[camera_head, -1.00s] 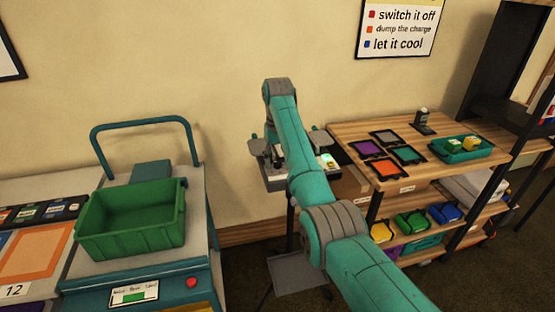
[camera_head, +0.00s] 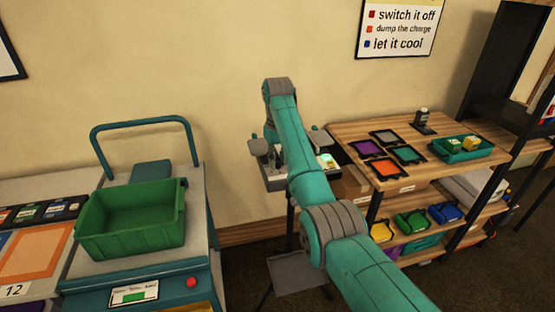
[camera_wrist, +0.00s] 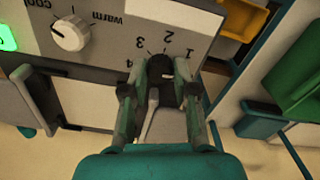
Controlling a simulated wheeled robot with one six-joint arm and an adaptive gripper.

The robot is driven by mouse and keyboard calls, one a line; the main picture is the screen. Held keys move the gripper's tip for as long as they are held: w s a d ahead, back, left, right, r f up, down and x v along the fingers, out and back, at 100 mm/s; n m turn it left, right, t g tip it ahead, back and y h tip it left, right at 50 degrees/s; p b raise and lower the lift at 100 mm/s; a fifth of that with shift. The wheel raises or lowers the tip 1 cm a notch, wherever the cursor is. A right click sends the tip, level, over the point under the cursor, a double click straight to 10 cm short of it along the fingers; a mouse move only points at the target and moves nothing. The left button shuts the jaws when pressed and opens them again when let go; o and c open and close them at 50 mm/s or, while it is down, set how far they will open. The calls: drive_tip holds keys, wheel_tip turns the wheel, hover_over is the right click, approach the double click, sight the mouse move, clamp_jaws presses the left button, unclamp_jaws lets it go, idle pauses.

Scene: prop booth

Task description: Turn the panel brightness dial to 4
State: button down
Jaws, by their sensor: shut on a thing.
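The panel (camera_wrist: 110,50) fills the upper left of the wrist view, with its lettering upside down. The brightness dial (camera_wrist: 162,66) is a dark knob with the numbers 1 to 4 around it. My gripper (camera_wrist: 167,72) is shut on this dial, a finger on each side. The fingers hide much of the knob, and I cannot tell which number it points to. In the head view the panel (camera_head: 275,184) shows only in part behind my arm, and the dial and fingertips are hidden.
A white dial (camera_wrist: 71,33) marked warm and cool sits beside the gripped one, near a lit green display (camera_wrist: 5,38). A green bin (camera_head: 132,245) stands on the cart at left. A wooden shelf (camera_head: 350,133) with coloured trays stands at right.

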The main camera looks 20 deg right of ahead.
drive_tip(key=n, duration=0.4)
drive_tip(key=shift+n, duration=0.4)
drive_tip(key=n, duration=0.3)
drive_tip(key=shift+n, duration=0.3)
drive_tip(key=n, duration=2.1)
drive_tip(key=shift+n, duration=0.4)
drive_tip(key=c, duration=0.9)
unclamp_jaws()
